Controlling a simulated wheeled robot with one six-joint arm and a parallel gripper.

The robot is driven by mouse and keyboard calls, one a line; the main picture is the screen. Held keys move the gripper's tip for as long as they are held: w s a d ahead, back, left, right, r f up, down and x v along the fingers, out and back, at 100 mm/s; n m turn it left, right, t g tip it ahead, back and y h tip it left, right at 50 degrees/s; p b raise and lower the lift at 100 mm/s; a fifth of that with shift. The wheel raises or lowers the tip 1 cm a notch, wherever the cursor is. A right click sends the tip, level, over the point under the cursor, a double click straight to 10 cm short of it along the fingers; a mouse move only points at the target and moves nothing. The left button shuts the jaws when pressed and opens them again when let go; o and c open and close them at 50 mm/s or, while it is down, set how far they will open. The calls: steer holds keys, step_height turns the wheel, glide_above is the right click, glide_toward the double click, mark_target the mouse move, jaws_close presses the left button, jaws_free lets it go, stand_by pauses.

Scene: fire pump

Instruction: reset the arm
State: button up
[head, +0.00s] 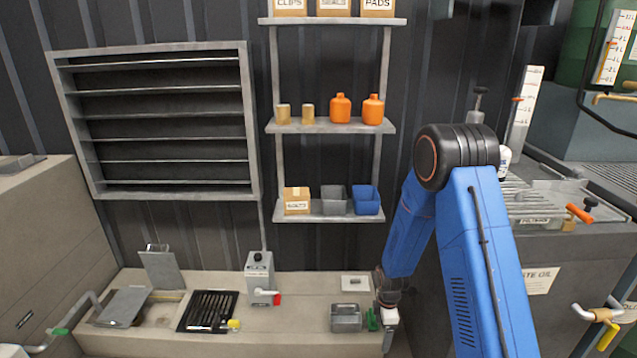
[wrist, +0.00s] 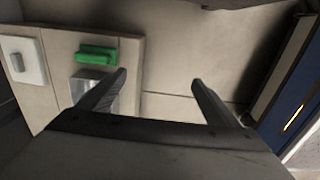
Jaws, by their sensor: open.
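My gripper (wrist: 160,85) shows in the wrist view with its two dark fingers spread apart and nothing between them. In the head view my blue arm reaches down at the right, and its wrist end is over the right end of the beige bench (head: 300,310). A green block-like part (wrist: 97,54) lies beyond the left finger in the wrist view; it also shows in the head view (head: 373,320). A grey metal box (head: 346,317) stands to its left. The fingertips are hard to make out in the head view.
A shelf rack (head: 330,126) with orange bottles (head: 340,108) and small bins stands behind the bench. A grey switch box with a red lever (head: 276,298), a black grate (head: 207,311) and an open lid (head: 124,306) are on the bench. Machinery with an orange-handled valve (head: 579,213) stands right.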

steer(key=s+d+r+m+t, duration=0.1)
steer(key=s+r+m, duration=0.2)
steer(key=r, duration=0.7)
steer(key=s+d+r+m+t, duration=0.1)
steer(key=s+d+r+m, duration=0.2)
steer(key=r, duration=0.7)
steer(key=s+r+m, duration=0.3)
steer(key=s+r, duration=0.1)
steer(key=r, duration=0.7)
steer(key=s+d+r+m+t, duration=0.1)
steer(key=s+r+m, duration=0.3)
steer(key=s, duration=0.8)
steer(key=s+d+r+m+t, duration=0.1)
steer(key=s+r+m, duration=0.4)
steer(key=s+r, duration=0.4)
steer(key=s, duration=0.3)
steer(key=shift+d+r+t, duration=0.25)
steer(key=shift+d+t, duration=0.15)
steer(key=shift+w, duration=0.1)
steer(key=shift+c, duration=0.2)
